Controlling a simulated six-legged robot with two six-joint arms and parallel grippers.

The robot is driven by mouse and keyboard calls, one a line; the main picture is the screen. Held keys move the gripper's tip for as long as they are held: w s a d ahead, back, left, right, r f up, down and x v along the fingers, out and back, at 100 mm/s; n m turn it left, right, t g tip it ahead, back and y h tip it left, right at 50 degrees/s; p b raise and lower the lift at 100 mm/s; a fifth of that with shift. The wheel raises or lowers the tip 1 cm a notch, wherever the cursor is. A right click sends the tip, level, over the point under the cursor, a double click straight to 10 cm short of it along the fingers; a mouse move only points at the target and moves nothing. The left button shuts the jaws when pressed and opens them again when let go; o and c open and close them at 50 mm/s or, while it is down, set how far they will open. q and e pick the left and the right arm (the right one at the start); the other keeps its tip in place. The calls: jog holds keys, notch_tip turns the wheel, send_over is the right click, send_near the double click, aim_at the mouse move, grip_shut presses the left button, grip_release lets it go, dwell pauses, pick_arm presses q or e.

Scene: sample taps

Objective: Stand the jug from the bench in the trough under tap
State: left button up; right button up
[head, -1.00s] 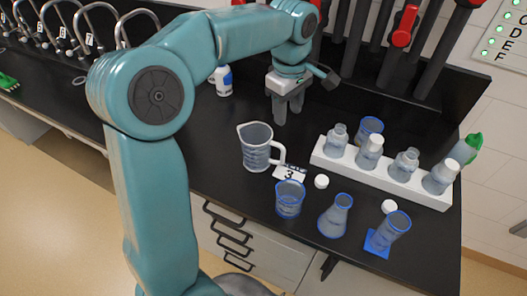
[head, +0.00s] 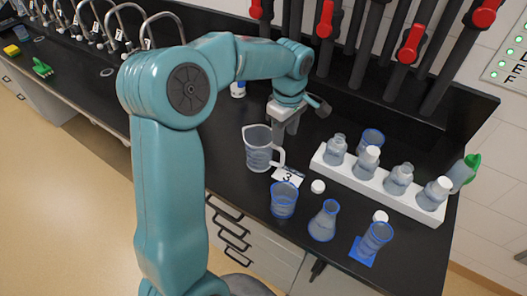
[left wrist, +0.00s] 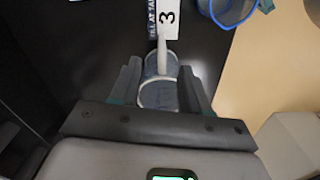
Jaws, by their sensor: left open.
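The clear jug (head: 258,152) stands upright on the black bench, its handle toward the right. A card (head: 289,176) with a 3 lies beside it. My left gripper (head: 284,128) is open, just behind the jug and pointing down. In the left wrist view the jug (left wrist: 158,92) shows between the two spread fingers (left wrist: 160,78), its handle toward the card (left wrist: 168,18). I cannot tell whether a finger touches it. Several curved taps (head: 107,25) stand at the far upper left; the trough under them is hard to make out. My right gripper is not in view.
A white rack (head: 370,182) of bottles stands right of the jug. A green brush (head: 42,68) lies left. Red-handled dark posts (head: 412,43) stand behind.

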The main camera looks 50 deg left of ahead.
aim_at(283, 151)
pick_arm(q)
notch_tip(283, 151, down, 5)
jog(key=shift+r, duration=0.15)
jog(key=shift+a+f, duration=0.1)
jog(key=shift+f, duration=0.2)
jog(key=shift+s+f+p, duration=0.1)
jog(key=shift+f+p, duration=0.15)
jog(key=shift+p, duration=0.2)
notch_tip(283, 151, down, 5)
jog(key=shift+s+r+p, duration=0.1)
jog(key=shift+p, duration=0.65)
jog(key=shift+d+r, duration=0.1)
jog(key=shift+d, duration=0.1)
jog(key=shift+c, duration=0.5)
grip_shut()
